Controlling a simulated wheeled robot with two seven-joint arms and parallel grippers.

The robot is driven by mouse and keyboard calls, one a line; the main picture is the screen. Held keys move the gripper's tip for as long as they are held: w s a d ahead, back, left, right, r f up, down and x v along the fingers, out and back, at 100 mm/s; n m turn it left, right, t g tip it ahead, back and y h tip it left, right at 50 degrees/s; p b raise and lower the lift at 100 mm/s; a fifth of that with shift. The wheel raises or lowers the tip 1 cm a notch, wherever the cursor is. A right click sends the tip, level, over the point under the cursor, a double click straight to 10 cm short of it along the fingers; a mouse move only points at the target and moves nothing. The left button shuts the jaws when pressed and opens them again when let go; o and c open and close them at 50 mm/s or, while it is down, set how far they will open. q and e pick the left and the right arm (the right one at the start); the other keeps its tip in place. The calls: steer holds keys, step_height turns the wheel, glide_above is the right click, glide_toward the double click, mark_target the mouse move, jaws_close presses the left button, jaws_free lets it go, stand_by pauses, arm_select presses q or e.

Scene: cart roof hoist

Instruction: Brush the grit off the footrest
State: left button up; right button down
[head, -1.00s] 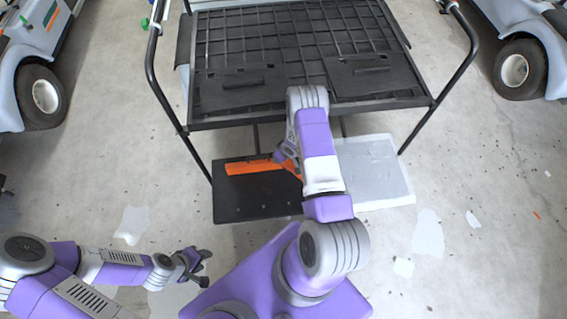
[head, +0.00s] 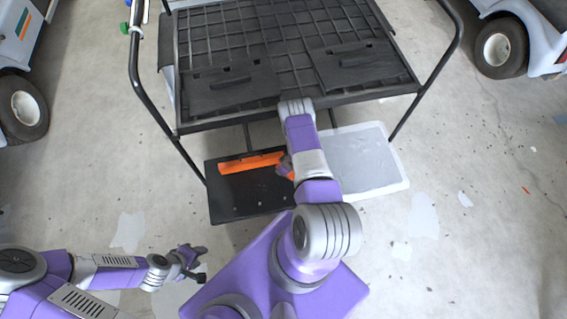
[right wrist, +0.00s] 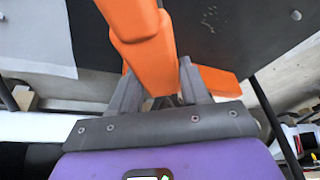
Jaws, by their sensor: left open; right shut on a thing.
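The footrest is a black plate (head: 240,199) low under the front of the cart, left of my right forearm. A few tiny pale specks show on it; I cannot tell grit from fasteners. The footrest also fills the top of the right wrist view (right wrist: 225,35). My right gripper (right wrist: 160,88) is shut on the orange brush (right wrist: 143,40). In the head view the brush's long orange part (head: 248,162) lies over the footrest's far edge; contact is unclear. My right arm hides the handle and most of that gripper. My left gripper (head: 193,262) is open and empty, low at left.
A pale grey panel (head: 365,165) with a white rim lies right of the footrest. The cart's black slatted rack (head: 230,88) and bent side rails (head: 163,120) stand just beyond. Other carts (head: 20,110) stand at both sides. Floor between is open, with pale patches.

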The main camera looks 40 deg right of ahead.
step_height(320, 180, down, 6)
steer(key=b, duration=0.5)
steer(key=shift+f+b, duration=0.55)
steer(key=shift+f, duration=0.3)
steer(key=shift+f, duration=1.35)
steer(key=shift+a, duration=0.1)
steer(key=shift+w+a, duration=0.55)
steer(key=shift+a, duration=0.3)
steer(key=shift+w+a, duration=0.5)
steer(key=shift+a, duration=0.3)
steer(key=shift+w+a, duration=0.55)
steer(key=shift+a, duration=0.3)
steer(key=shift+w+a, duration=0.5)
steer(key=shift+a, duration=0.3)
steer(key=shift+w+a, duration=0.5)
steer(key=shift+a, duration=0.35)
steer(key=shift+w+a, duration=0.5)
steer(key=shift+a, duration=0.3)
steer(key=shift+w+a, duration=1.5)
steer(key=shift+a, duration=0.95)
steer(key=shift+w+a, duration=1.5)
steer(key=shift+a, duration=0.95)
steer(key=shift+w+a, duration=1.5)
steer(key=shift+a, duration=0.95)
